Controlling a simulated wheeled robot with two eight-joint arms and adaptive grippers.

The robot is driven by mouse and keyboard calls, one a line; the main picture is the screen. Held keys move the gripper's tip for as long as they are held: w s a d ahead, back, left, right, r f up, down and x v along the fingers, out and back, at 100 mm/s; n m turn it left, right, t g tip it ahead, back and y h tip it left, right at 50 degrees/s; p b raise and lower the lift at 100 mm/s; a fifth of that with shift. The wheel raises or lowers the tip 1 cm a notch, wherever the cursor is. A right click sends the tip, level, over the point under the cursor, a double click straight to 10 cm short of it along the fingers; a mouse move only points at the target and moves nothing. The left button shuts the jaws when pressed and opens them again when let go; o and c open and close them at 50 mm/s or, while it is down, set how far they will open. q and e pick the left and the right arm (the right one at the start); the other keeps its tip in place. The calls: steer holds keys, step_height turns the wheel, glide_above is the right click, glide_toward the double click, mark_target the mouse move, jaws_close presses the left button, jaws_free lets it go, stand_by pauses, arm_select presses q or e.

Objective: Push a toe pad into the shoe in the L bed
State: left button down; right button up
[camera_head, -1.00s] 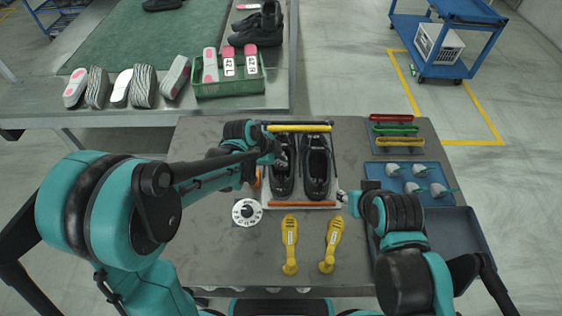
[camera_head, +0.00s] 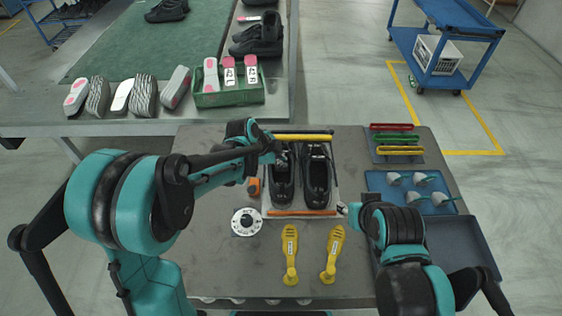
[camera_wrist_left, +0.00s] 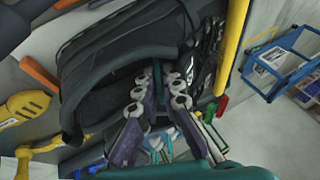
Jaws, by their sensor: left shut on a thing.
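Two black shoes stand side by side on a pale board, the left shoe (camera_head: 282,180) and the right shoe (camera_head: 318,178). My left gripper (camera_head: 274,148) is at the far end of the left shoe. In the left wrist view its fingers (camera_wrist_left: 153,105) are shut on a toe pad, of which a teal strip (camera_wrist_left: 157,77) shows between them. A black shoe (camera_wrist_left: 105,65) lies beyond them; contact cannot be told. Several grey toe pads (camera_head: 421,180) with teal handles lie in a blue tray (camera_head: 374,181). My right gripper (camera_head: 345,209) is beside the board's near right corner; its jaws are unclear.
A yellow bar (camera_head: 303,137) crosses the board's far edge and an orange bar (camera_head: 301,213) its near edge. Two yellow sole-shaped tools (camera_head: 290,250) lie in front. A white dial (camera_head: 246,222) sits left. Coloured bars (camera_head: 396,139) lie at the far right.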

arm_select(q)
steer(key=shift+w, duration=0.25)
steer(key=c, duration=1.6)
jaws_free()
steer(key=shift+w+f, duration=0.1)
steer(key=shift+w, duration=0.05)
steer(key=shift+s, duration=0.2)
steer(key=shift+s+r+p, duration=0.2)
steer(key=shift+s+r, duration=0.05)
steer(key=shift+s, duration=0.3)
steer(key=shift+s+r+p, duration=0.15)
steer(key=shift+s+r, duration=0.1)
steer(key=shift+s, duration=0.25)
steer(key=shift+r+p, duration=1.15)
steer(key=shift+r, duration=0.35)
step_height(320, 180, up, 7)
steer(key=p, duration=0.5)
